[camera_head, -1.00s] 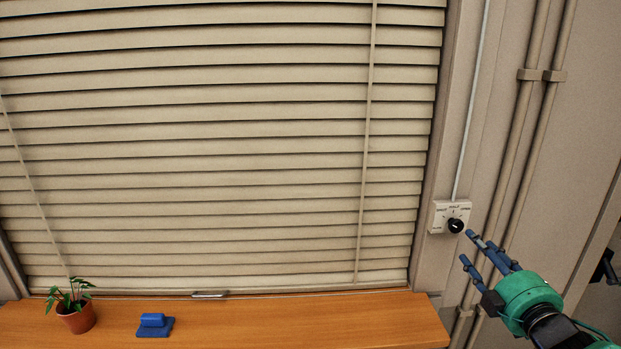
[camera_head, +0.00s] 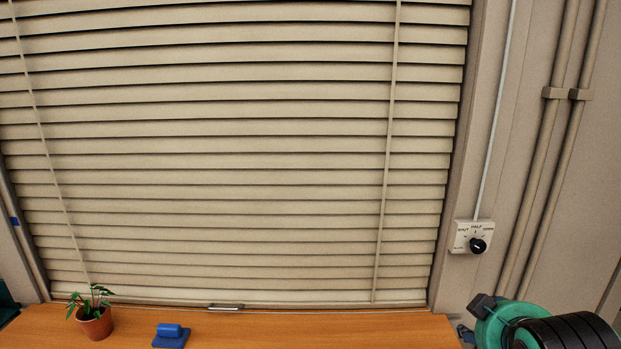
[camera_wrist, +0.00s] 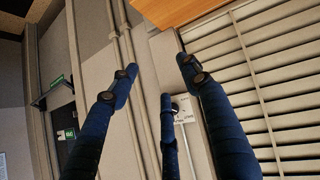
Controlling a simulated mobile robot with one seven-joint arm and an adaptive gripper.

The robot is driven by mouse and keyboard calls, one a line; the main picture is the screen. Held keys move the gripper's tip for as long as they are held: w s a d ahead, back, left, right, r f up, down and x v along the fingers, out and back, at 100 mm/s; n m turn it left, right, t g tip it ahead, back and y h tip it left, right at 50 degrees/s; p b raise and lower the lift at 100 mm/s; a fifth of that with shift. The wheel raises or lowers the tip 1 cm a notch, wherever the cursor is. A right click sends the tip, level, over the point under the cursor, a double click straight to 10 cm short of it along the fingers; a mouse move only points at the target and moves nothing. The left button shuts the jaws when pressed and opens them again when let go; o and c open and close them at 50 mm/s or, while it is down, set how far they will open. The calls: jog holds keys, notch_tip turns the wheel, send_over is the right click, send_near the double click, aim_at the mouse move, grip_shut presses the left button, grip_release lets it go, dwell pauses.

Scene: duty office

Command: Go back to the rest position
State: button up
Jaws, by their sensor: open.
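My gripper (camera_wrist: 160,85) is open and empty, its blue fingers spread apart in the wrist view. In the head view only a small part of its blue fingers (camera_head: 466,335) shows at the lower right, mostly hidden behind my green and black wrist. The wall switch box (camera_head: 460,238) with a black knob (camera_head: 478,246) is on the wall right of the window, above my wrist and apart from it. In the wrist view the switch box (camera_wrist: 186,112) is partly hidden behind a finger. The knob's exact setting is too small to tell.
Closed beige blinds (camera_head: 230,160) cover the window. A wooden sill (camera_head: 270,330) runs below, with a potted plant (camera_head: 95,322) and a blue object (camera_head: 171,336). Wall pipes (camera_head: 550,150) run at the right. A dark door (camera_wrist: 62,120) shows in the wrist view.

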jog(key=s+a+f+m+g+y, duration=0.1)
jog(key=s+a+f+g+y, duration=0.2)
jog(key=s+a, duration=0.8)
jog(key=shift+s+g, duration=0.3)
jog(key=shift+g, duration=0.3)
